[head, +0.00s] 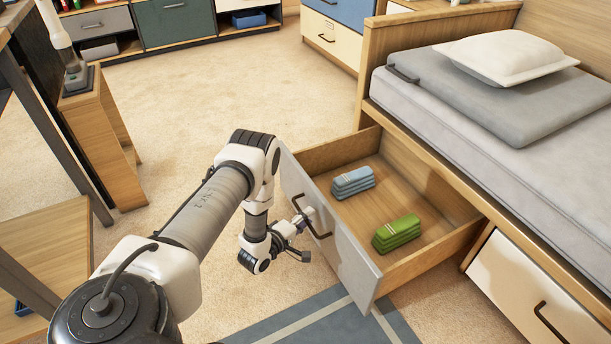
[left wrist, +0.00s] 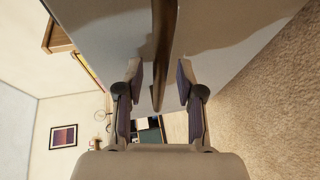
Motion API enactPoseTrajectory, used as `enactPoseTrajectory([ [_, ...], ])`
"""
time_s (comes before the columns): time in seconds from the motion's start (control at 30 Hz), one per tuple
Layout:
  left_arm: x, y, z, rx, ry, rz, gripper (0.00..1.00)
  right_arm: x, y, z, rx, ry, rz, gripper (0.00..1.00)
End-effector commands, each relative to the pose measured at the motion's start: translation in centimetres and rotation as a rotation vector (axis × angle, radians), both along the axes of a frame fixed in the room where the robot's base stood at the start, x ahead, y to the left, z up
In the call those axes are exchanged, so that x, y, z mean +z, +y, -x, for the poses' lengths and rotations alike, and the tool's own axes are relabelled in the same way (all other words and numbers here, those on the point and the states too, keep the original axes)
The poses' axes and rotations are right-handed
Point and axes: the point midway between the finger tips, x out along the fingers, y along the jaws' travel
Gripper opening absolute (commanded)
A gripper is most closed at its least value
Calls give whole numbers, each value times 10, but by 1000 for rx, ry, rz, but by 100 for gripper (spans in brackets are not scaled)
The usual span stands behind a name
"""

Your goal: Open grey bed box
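The grey-fronted bed box (head: 335,240) is a wooden drawer under the bed, and it stands pulled well out. Its grey front faces left and carries a dark bar handle (head: 312,218). Inside lie a folded blue cloth stack (head: 353,182) and a folded green cloth stack (head: 397,233). My left gripper (head: 303,235) is at the handle. In the left wrist view, the handle (left wrist: 164,50) runs between the two spread fingers of my left gripper (left wrist: 159,82), with visible gaps on both sides. My right gripper is not in view.
The bed (head: 455,115) with a pillow (head: 505,57) stands at the right. A cream drawer front (head: 535,290) is shut beside the open box. A wooden desk frame (head: 100,140) stands at the left. Carpet (head: 230,105) is clear in the middle, and a grey-blue rug (head: 315,320) lies in front.

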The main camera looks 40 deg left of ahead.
Motion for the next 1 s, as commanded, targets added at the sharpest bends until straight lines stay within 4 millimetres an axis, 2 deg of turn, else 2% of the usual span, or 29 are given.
enactPoseTrajectory([
  [0.27,1,0,6,1,0,0,37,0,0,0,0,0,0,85],
  [0.37,4,1,22,2,2,2,37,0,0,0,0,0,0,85],
  [0.6,15,1,83,4,4,2,37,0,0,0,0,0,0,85],
  [0.7,19,0,103,4,4,1,37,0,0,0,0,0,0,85],
  [0.83,22,-1,116,1,1,1,37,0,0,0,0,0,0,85],
  [1.0,23,-1,118,0,-1,0,37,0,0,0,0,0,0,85],
])
